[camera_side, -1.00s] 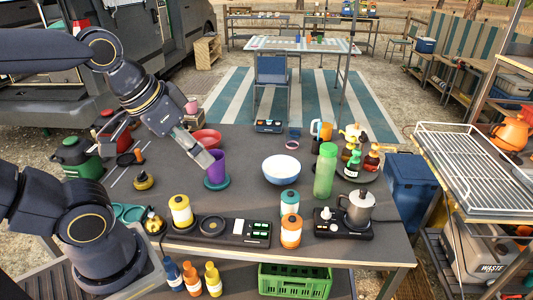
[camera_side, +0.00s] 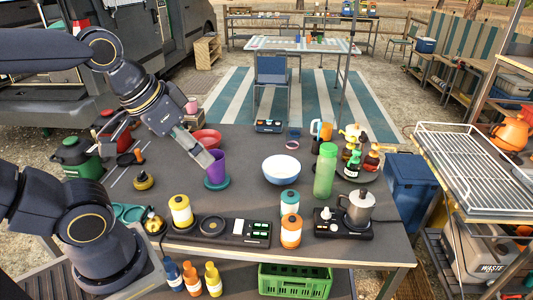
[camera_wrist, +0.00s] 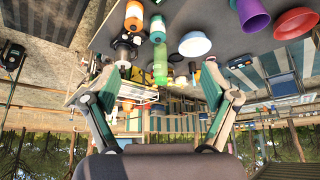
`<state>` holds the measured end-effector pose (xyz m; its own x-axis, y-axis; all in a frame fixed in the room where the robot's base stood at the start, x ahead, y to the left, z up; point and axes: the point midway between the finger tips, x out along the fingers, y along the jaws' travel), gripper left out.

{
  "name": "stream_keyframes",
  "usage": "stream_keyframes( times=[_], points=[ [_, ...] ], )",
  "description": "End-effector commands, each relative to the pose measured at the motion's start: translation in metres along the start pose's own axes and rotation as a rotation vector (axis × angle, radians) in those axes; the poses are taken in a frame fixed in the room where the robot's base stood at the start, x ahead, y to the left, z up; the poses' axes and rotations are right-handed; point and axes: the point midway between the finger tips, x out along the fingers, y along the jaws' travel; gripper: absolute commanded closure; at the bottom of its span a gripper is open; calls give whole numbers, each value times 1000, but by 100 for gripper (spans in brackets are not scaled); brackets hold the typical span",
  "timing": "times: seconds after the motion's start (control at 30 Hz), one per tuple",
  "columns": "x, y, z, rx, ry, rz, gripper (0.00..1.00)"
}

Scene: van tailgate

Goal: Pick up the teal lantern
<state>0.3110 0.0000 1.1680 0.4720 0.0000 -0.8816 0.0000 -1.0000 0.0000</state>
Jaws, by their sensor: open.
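The teal lantern (camera_side: 289,202) is a small white canister with teal ends, standing upright on the grey table behind the orange lantern (camera_side: 291,232). In the wrist view the teal lantern (camera_wrist: 157,28) shows near the top, beyond my fingers. My gripper (camera_side: 207,158) is in the air at the left, by the purple cup (camera_side: 217,167), well apart from the teal lantern. In the wrist view my gripper (camera_wrist: 160,100) has its two fingers spread wide with nothing held between them.
A yellow lantern (camera_side: 181,211) stands beside a black power strip (camera_side: 238,231). A white bowl (camera_side: 281,168), a green bottle (camera_side: 325,171) and a metal pot (camera_side: 359,207) on a black base stand around the teal lantern. The table's middle is fairly clear.

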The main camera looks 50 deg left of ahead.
Motion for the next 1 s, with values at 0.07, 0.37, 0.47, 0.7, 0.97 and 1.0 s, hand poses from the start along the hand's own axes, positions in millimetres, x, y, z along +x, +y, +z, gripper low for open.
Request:
stream_keyframes(
  times=[0.07, 0.37, 0.47, 0.7, 0.97, 1.0],
  points=[
    [0, 0, 0, 0, 0, 0, 14],
    [-16, 0, -55, -6, 34, 0, 14],
    [-5, 1, -94, -7, -10, 0, 14],
    [80, 3, -168, -6, -179, 0, 14],
    [202, 6, -175, -2, -386, 0, 14],
    [215, 6, -170, -2, -411, 0, 14]
  ],
)
